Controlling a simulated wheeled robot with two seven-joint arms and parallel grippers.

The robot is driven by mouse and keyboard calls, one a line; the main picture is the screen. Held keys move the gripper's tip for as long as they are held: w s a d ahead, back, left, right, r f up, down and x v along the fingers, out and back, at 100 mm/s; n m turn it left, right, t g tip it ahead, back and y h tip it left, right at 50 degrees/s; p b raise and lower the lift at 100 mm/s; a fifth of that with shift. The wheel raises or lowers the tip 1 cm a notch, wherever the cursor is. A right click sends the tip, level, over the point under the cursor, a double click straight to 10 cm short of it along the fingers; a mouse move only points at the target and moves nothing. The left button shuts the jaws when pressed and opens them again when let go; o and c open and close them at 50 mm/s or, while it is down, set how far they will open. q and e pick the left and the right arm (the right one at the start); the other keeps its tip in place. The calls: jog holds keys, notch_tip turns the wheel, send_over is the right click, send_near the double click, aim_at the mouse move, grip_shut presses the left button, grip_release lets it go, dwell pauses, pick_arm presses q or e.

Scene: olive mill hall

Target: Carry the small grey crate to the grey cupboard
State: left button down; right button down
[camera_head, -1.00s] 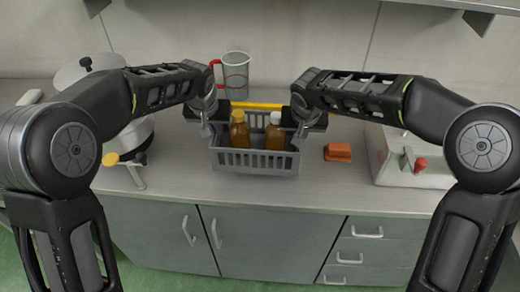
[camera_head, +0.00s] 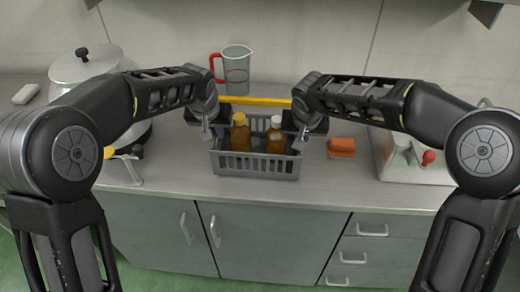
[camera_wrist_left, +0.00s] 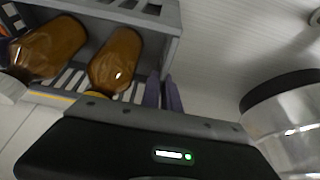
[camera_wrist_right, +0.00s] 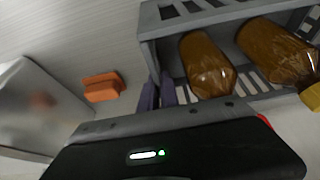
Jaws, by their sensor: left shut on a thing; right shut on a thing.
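The small grey crate (camera_head: 256,166) has slatted walls and stands upright over the worktop of the grey cupboard (camera_head: 262,240). I cannot tell whether its bottom touches the worktop. Two amber bottles stand in it, one with a yellow cap (camera_head: 240,136) and one with a white cap (camera_head: 275,138). My left gripper (camera_head: 208,132) is shut on the crate's left side, and my right gripper (camera_head: 301,136) is shut on its right side. In the wrist views, the left fingers (camera_wrist_left: 164,95) and right fingers (camera_wrist_right: 158,95) meet the crate's ends.
A measuring jug (camera_head: 236,72) with a red handle stands behind the crate, beyond a yellow bar (camera_head: 256,101). An orange block (camera_head: 341,147) and a pale device (camera_head: 410,165) are on the right. A lidded metal pot (camera_head: 84,66) is on the left.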

pick_arm(q)
jog(key=shift+f, duration=0.5)
pick_arm(e)
jog(key=shift+f, duration=0.5)
pick_arm(q)
jog(key=c, duration=1.6)
grip_release()
jog(key=shift+r, duration=0.1)
pick_arm(e)
jog(key=c, duration=1.6)
grip_release()
jog(key=shift+r, duration=0.15)
pick_arm(q)
jog(key=v, duration=1.2)
pick_arm(e)
jog(key=v, duration=1.2)
jog(key=shift+s, duration=0.1)
